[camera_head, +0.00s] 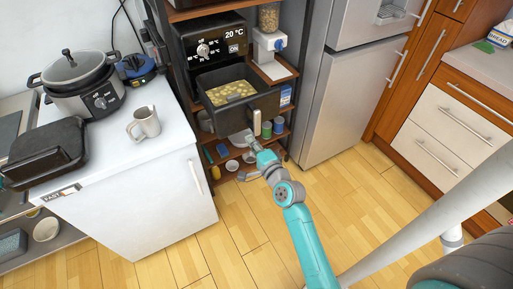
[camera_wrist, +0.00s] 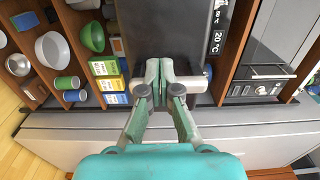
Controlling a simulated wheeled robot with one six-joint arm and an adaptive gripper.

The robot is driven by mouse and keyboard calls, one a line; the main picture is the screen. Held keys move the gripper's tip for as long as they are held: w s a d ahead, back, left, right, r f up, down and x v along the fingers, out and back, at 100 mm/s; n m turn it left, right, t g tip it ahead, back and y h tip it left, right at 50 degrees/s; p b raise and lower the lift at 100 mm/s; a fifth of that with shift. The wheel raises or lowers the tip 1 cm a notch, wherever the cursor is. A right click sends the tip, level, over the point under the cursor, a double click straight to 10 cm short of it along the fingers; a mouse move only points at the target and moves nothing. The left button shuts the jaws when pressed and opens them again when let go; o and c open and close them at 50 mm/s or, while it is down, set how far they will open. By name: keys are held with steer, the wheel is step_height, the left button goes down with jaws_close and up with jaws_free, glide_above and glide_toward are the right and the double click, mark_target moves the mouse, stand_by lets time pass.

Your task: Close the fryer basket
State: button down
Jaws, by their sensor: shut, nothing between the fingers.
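The black fryer (camera_head: 208,45) stands on a shelf of the rack, with a dial and a 20 °C display on its front. Its basket (camera_head: 262,101) is pulled out toward me and holds yellow food pieces. My gripper (camera_head: 243,138) is in front of and below the basket in the head view. In the wrist view my gripper (camera_wrist: 166,75) is shut and empty, with its fingertips in front of a dark panel (camera_wrist: 165,28) that looks like the basket. I cannot tell whether they touch it. The fryer's display (camera_wrist: 217,38) shows at the right.
Cans (camera_head: 278,125) and bowls sit on lower shelves. A fridge (camera_head: 350,90) is at the right. A white counter (camera_head: 115,165) at the left bears a cooker (camera_head: 85,85) and a mug (camera_head: 144,123). The floor between is clear.

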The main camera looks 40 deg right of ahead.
mark_target(237, 122)
steer(key=x, duration=0.8)
